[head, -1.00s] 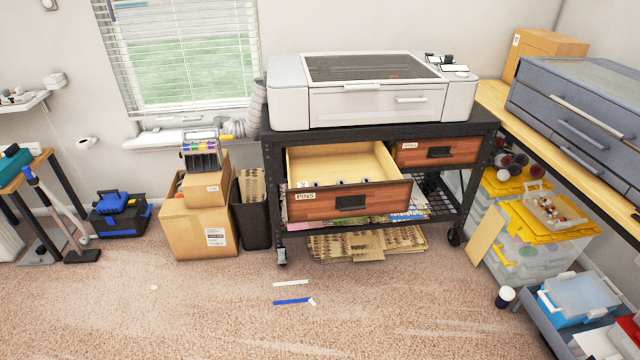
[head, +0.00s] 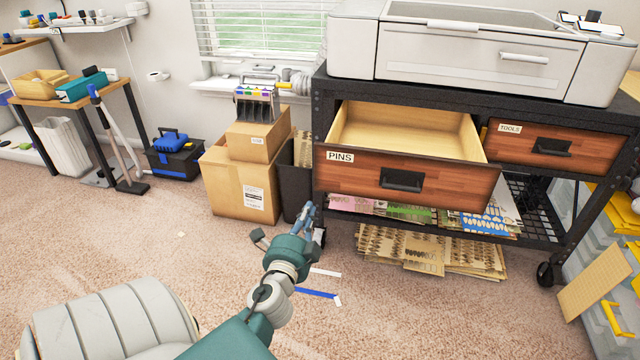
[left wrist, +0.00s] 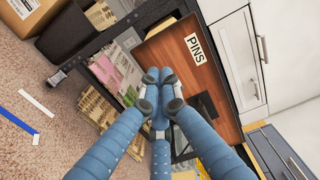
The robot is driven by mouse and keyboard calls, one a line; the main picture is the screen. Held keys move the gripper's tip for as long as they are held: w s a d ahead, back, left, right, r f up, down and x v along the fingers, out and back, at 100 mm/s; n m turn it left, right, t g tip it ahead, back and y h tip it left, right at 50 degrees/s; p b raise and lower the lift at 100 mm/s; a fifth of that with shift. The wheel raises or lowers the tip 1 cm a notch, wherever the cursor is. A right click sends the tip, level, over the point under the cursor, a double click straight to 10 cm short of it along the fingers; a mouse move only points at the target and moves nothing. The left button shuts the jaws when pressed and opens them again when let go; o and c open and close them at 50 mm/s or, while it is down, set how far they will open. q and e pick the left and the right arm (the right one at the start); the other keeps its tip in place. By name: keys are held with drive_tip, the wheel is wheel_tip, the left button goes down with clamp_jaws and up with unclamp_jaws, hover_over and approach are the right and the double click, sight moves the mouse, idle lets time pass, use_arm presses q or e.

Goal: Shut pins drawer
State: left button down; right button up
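The pins drawer (head: 345,172) has a reddish wood front with a PINS label and a black pull (head: 401,180). It stands pulled out of the dark cart, and its pale inside shows. In the left wrist view the drawer front (left wrist: 180,62) shows tilted, with its pull partly hidden behind my fingers. My left gripper (head: 309,212) is low in front of the drawer's left side, apart from it. In the left wrist view the left fingertips (left wrist: 159,76) are together with nothing seen between them. My right gripper is not in view.
The tools drawer (head: 550,148) beside it is shut. A white machine (head: 450,60) stands on the cart (head: 320,90). Cardboard boxes (head: 240,180) and a black bin (head: 294,190) stand left of the cart. White and blue strips (head: 316,292) lie on the carpet.

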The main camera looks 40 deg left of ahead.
sight(323, 172)
use_arm(q)
drive_tip(key=x, duration=1.3)
drive_tip(key=shift+r, duration=0.4)
drive_tip(key=shift+w+a, duration=0.3)
drive_tip(key=shift+w, duration=0.2)
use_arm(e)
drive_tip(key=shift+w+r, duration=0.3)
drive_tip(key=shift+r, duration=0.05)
use_arm(q)
drive_tip(key=shift+w+a, duration=0.1)
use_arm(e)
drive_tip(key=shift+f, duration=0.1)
